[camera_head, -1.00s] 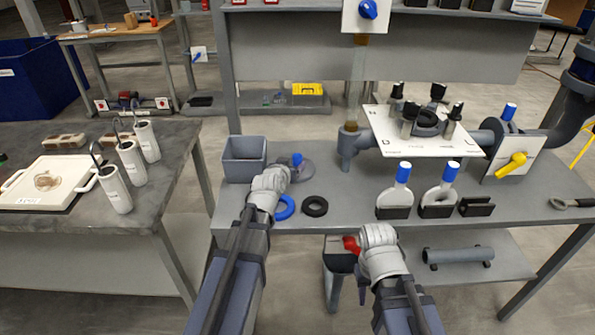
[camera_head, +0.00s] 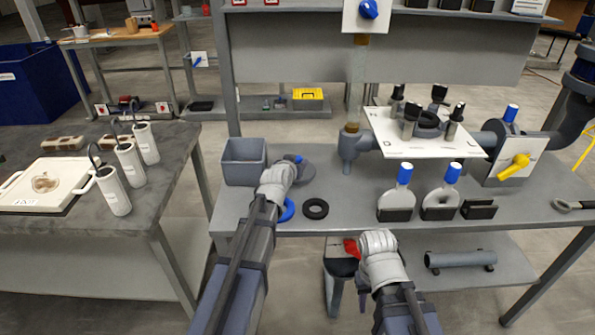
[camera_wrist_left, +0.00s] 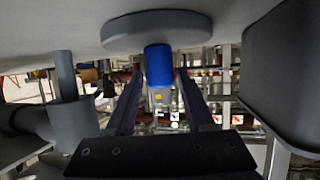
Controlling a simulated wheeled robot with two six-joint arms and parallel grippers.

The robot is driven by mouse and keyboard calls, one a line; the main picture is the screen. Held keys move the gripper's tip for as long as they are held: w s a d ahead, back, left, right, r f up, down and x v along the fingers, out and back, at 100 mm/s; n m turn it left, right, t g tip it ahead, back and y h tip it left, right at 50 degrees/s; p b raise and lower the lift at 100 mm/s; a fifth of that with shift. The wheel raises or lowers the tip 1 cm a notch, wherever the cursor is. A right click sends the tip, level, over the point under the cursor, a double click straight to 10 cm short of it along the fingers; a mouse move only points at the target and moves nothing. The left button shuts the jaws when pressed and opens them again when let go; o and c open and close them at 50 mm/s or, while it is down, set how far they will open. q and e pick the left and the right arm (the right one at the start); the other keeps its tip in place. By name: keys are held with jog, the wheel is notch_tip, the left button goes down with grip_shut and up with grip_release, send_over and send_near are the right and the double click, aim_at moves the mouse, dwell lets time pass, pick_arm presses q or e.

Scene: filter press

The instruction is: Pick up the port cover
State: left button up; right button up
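The port cover is a grey disc (camera_head: 305,172) with a blue knob, lying on the grey bench just right of the grey bin. In the left wrist view the disc (camera_wrist_left: 157,30) appears at the top, with the blue knob (camera_wrist_left: 158,66) hanging into the picture. My left gripper (camera_wrist_left: 159,78) is open, its two dark fingers on either side of the knob with narrow gaps showing. In the head view my left gripper (camera_head: 290,164) partly hides the cover. My right gripper (camera_head: 377,238) is low in front of the bench edge; its fingers are hidden.
The grey bin (camera_head: 244,162) stands close left of the cover. A blue ring (camera_head: 287,210) and a black ring (camera_head: 315,209) lie in front of it. A vertical pipe (camera_head: 352,145) and blue-topped holders (camera_head: 397,195) stand to the right. The bench between is clear.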

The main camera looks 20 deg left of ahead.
pick_arm(q)
grip_shut()
dwell(0.3)
jog(key=shift+r, duration=0.1)
notch_tip(320, 180, up, 10)
jog(key=p, duration=1)
jog(key=shift+r, duration=0.1)
